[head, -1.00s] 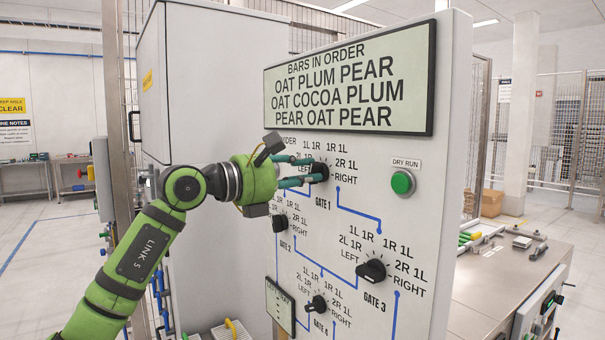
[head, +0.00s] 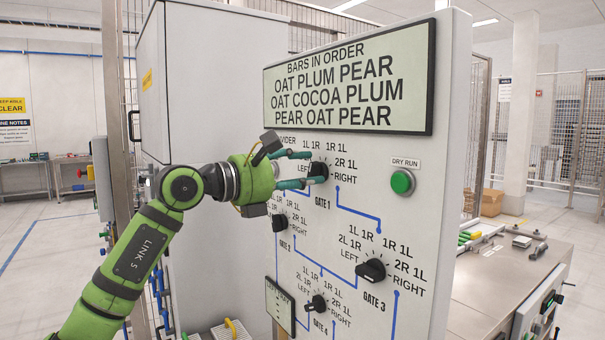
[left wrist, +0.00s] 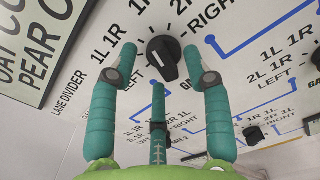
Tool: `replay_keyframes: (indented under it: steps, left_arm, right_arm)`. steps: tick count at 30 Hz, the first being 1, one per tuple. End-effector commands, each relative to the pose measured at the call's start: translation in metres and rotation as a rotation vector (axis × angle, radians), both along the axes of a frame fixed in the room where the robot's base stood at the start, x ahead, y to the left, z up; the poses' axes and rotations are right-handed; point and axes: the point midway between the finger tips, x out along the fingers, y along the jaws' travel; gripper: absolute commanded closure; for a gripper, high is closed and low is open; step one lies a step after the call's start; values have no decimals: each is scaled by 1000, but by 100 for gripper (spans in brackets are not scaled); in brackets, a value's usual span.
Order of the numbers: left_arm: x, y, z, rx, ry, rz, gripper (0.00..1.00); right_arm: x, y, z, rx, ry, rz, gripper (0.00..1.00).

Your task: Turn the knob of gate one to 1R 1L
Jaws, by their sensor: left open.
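The gate 1 knob (head: 319,169) is a black dial with a raised bar, on the upper part of the white panel (head: 240,240), ringed by labels such as 1L 1R, 1R 1L, 2R 1L and RIGHT. It shows in the left wrist view (left wrist: 163,55), where I cannot tell surely which label it points at. My left gripper (head: 313,168) is open in front of the knob. In the left wrist view its teal fingertips (left wrist: 160,65) stand on either side of the knob, apart from it. My right gripper is not in view.
Other black knobs for gate 2 (head: 279,224), gate 3 (head: 371,270) and gate 4 (head: 317,303) sit lower on the panel. A green DRY RUN button (head: 402,182) is to the right. A screen (head: 349,80) listing bars hangs above. A grey cabinet (head: 205,90) stands behind my left arm.

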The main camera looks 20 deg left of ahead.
Motion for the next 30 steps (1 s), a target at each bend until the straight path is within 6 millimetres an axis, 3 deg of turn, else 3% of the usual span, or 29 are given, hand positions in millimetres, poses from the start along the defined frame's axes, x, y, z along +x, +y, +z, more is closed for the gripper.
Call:
replay_keyframes:
  steps: [18, 30]
  left_arm:
    - [-84, 67, -1, 1, 2, 3, 51]
    - [-92, 71, 0, 1, 1, 0, 51]
  right_arm:
    - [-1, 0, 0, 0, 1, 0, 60]
    - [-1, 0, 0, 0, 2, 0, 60]
